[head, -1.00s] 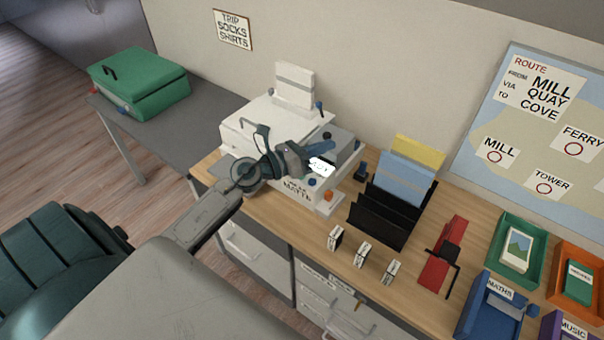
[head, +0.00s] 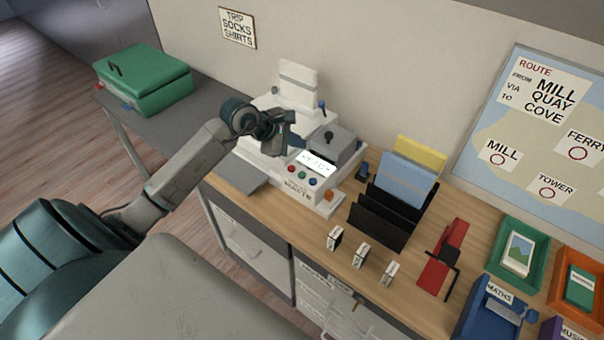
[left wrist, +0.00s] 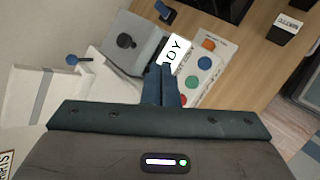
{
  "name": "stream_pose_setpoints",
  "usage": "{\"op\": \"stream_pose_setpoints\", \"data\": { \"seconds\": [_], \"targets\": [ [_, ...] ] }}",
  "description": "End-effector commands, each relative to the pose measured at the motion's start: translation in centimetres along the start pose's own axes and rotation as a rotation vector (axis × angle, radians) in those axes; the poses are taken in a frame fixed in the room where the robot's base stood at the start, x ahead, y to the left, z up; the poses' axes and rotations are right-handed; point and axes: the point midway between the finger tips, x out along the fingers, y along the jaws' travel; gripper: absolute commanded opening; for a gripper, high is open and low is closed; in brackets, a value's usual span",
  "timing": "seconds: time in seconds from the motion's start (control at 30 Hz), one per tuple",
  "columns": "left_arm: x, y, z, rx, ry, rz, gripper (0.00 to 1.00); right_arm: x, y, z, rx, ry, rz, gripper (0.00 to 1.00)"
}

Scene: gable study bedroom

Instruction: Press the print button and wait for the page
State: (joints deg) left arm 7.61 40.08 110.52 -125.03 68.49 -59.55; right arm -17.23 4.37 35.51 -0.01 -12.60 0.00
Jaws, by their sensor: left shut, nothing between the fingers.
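The white printer (head: 270,112) stands on the desk, with a sheet upright at its back (head: 298,85). Its sloped front panel has a lit screen (head: 316,162) and a row of red (head: 291,168), green (head: 302,175) and blue (head: 313,182) buttons. In the left wrist view the screen (left wrist: 174,50) shows letters ending in "DY", partly covered by my fingers. The green button (left wrist: 191,81) is just right of the fingertips there. My left gripper (head: 288,140) is shut and empty, above the panel, apart from the buttons. Which button is print I cannot read. My right gripper is out of view.
A grey flat tray (head: 238,174) juts from the printer's left front. A grey box with a black knob (head: 332,145) sits at its right. A black file rack (head: 380,220), red stapler-like tool (head: 443,252) and small labelled blocks (head: 360,255) stand further right.

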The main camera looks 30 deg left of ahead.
Motion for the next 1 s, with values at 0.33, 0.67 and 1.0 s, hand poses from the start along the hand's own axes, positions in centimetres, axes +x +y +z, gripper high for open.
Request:
{"op": "stream_pose_setpoints", "data": {
  "seconds": [0.33,0.67,1.0],
  "targets": [
    [1.2,-0.9,-0.8,-0.003,-0.001,-0.002,0.0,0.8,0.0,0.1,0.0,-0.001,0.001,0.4],
    [4.5,-3.3,-3.2,-0.004,-0.002,-0.002,0.0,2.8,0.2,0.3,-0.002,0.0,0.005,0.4],
    [6.2,-4.6,-4.5,-0.002,-0.002,0.0,0.0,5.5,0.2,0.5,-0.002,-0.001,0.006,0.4]
  ]
}}
